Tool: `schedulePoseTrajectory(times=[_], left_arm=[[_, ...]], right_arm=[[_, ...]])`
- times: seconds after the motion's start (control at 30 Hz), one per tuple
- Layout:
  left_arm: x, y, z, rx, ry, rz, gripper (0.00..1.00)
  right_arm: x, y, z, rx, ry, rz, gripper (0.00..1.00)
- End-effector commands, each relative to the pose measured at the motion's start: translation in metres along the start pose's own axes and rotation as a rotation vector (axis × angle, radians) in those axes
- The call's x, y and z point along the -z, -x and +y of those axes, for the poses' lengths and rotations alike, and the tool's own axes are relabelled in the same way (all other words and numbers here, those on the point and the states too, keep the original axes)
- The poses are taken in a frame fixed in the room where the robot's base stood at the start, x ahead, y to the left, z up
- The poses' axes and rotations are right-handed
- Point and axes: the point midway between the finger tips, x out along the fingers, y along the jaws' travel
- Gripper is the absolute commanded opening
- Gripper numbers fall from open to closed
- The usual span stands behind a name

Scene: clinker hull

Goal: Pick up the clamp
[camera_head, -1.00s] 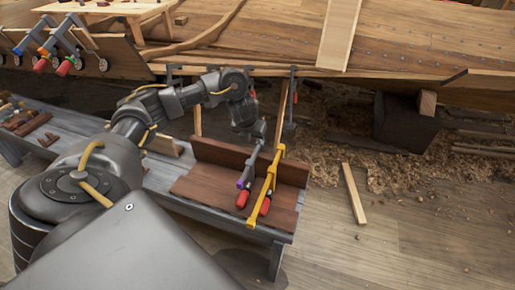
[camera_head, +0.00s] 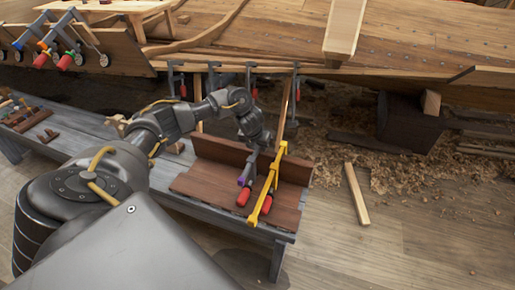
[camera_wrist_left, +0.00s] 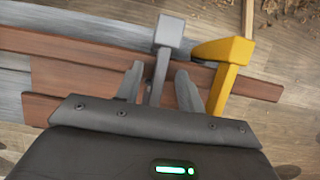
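Two clamps stand side by side on the brown boards at the bench's right end. One is a grey clamp (camera_head: 246,171) with a purple part and a red handle; the other is a yellow clamp (camera_head: 266,190), just to its right, also with a red handle. My left gripper (camera_head: 254,150) is at the grey clamp's upper part. In the left wrist view its two fingers (camera_wrist_left: 158,88) are apart, with the grey clamp's bar (camera_wrist_left: 160,66) between them and gaps showing on both sides. The yellow clamp (camera_wrist_left: 228,66) is close beside the right finger. My right gripper is not in view.
The brown boards (camera_head: 205,186) form an upright and a flat piece on the grey bench (camera_head: 165,178). More clamps (camera_head: 176,82) hang along the wooden hull (camera_head: 270,30). A loose wood strip (camera_head: 356,194) lies on the floor at right.

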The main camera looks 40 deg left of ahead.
Motion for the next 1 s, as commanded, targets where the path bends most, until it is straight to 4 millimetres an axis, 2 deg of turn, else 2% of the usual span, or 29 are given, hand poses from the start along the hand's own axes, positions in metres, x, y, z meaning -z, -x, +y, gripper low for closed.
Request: schedulePoseTrajectory(times=[0.1,0.33,0.6,0.63,1.0], left_arm=[[0.0002,-0.0078,0.0005,-0.001,0.0,0.0,0.38],[-0.0001,-0.0079,0.0005,-0.001,0.0,0.0,0.37],[0.0,-0.0077,0.0005,-0.001,-0.001,0.0,0.02],[0.0,-0.0077,0.0005,-0.001,-0.001,0.0,0.0],[0.0,-0.0076,0.0006,-0.001,-0.001,0.0,0.0]], right_arm=[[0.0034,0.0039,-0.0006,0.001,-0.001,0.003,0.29],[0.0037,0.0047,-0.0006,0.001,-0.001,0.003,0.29],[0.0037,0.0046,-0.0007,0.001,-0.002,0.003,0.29],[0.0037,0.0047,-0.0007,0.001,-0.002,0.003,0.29],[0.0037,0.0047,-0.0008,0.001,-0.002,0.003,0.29]])
